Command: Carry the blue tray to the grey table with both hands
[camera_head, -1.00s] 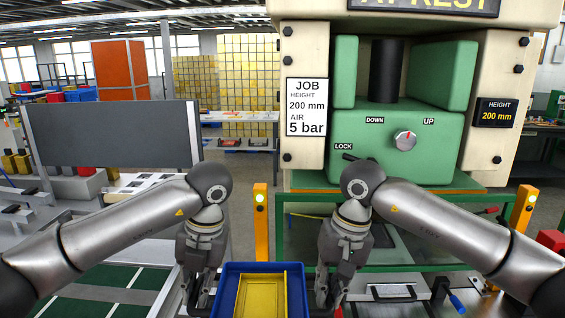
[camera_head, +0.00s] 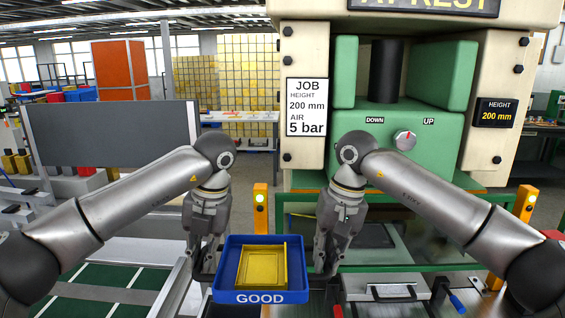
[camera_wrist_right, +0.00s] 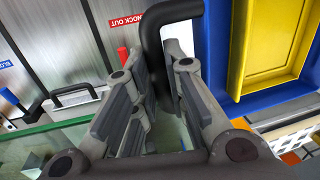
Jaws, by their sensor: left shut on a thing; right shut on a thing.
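The blue tray (camera_head: 294,297) is at the bottom centre of the head view, marked GOOD on its front, with a yellow tinplate part (camera_head: 262,266) in it. My left gripper (camera_head: 203,272) is at its left side, and my right gripper (camera_head: 326,266) is at its right side. In the right wrist view, the right fingers (camera_wrist_right: 163,115) are shut around a black bent handle (camera_wrist_right: 155,45) beside the blue tray wall (camera_wrist_right: 213,50). The left grip point is partly hidden. I cannot tell which surface is the grey table.
The green press (camera_head: 395,140) stands ahead on the right, with its green-framed bench below. A yellow post (camera_head: 260,225) stands just behind the tray. A grey panel (camera_head: 110,137) is at left, above pale surfaces. A green striped surface (camera_head: 110,285) lies low at left.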

